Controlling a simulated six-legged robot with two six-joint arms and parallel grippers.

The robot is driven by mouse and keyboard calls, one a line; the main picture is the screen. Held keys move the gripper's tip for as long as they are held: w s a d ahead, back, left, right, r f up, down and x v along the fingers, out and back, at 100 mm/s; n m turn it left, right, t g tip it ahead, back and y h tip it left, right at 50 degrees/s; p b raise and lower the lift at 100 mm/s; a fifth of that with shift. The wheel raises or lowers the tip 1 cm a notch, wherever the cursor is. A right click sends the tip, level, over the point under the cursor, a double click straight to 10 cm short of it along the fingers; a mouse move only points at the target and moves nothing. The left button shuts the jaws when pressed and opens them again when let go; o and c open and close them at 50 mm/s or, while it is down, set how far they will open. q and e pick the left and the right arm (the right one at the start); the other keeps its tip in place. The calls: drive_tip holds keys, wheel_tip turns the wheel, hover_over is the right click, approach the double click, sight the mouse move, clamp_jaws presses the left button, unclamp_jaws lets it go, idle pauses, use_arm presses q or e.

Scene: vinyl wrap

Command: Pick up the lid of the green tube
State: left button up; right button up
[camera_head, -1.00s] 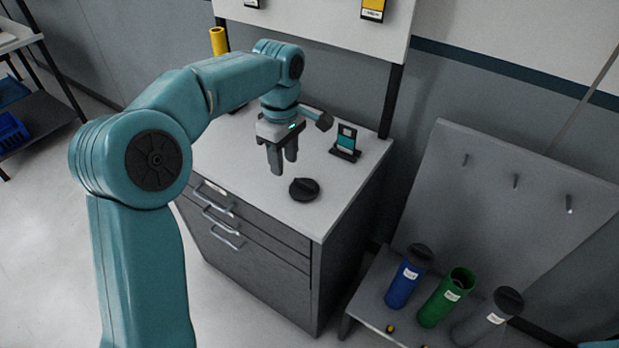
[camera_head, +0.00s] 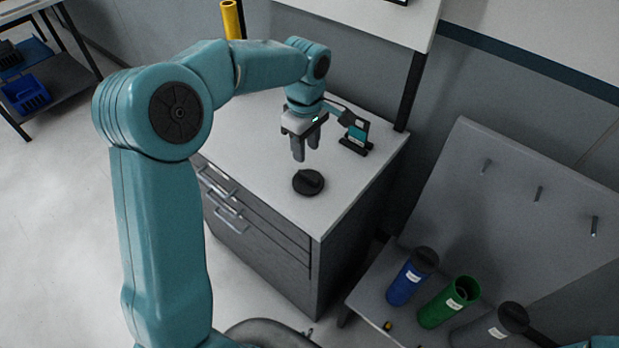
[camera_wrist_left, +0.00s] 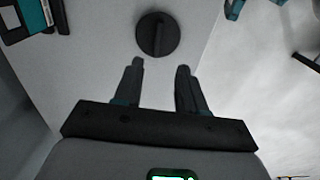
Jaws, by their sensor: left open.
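A round black lid (camera_head: 308,182) with a raised bar across its top lies flat on the white cabinet top (camera_head: 262,135). It also shows in the left wrist view (camera_wrist_left: 158,35), just beyond my fingertips. The green tube (camera_head: 448,302) stands upright, with no lid on it, on a low grey bench at the lower right. My left gripper (camera_head: 305,158) is open and empty. It points down above the cabinet top, close to the lid and apart from it. In the left wrist view my two fingers (camera_wrist_left: 160,66) are spread, with the lid ahead of the gap between them.
A small stand with a teal card (camera_head: 356,135) is on the cabinet behind the lid. A blue tube (camera_head: 411,277) and a grey tube (camera_head: 490,325), both with black lids, flank the green tube. A grey board with hooks (camera_head: 510,200) leans behind them.

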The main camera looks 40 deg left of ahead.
sight(308, 176)
use_arm(q)
drive_tip(key=f, duration=0.4)
drive_tip(key=shift+w+a, duration=0.2)
drive_tip(key=shift+w, duration=0.2)
drive_tip(key=shift+s+f, duration=0.2)
drive_tip(key=shift+f, duration=0.05)
drive_tip(key=shift+s+d, duration=0.15)
drive_tip(key=shift+s, duration=0.1)
drive_tip(key=shift+s+d+f+p, duration=0.1)
drive_tip(key=shift+d+f+p, duration=0.05)
drive_tip(key=shift+f+p, duration=0.3)
drive_tip(key=f, duration=0.2)
drive_tip(key=w+f+p, duration=0.1)
drive_tip(key=f, duration=0.1)
drive_tip(key=shift+f, duration=0.15)
drive_tip(key=shift+s+f, duration=0.1)
drive_tip(key=shift+s+d, duration=0.1)
drive_tip(key=shift+s, duration=0.1)
drive_tip(key=shift+w, duration=0.3)
clamp_jaws()
drive_tip(key=shift+s, duration=0.2)
use_arm(e)
drive_tip(key=shift+s+a+r, duration=0.1)
drive_tip(key=shift+r, duration=0.85)
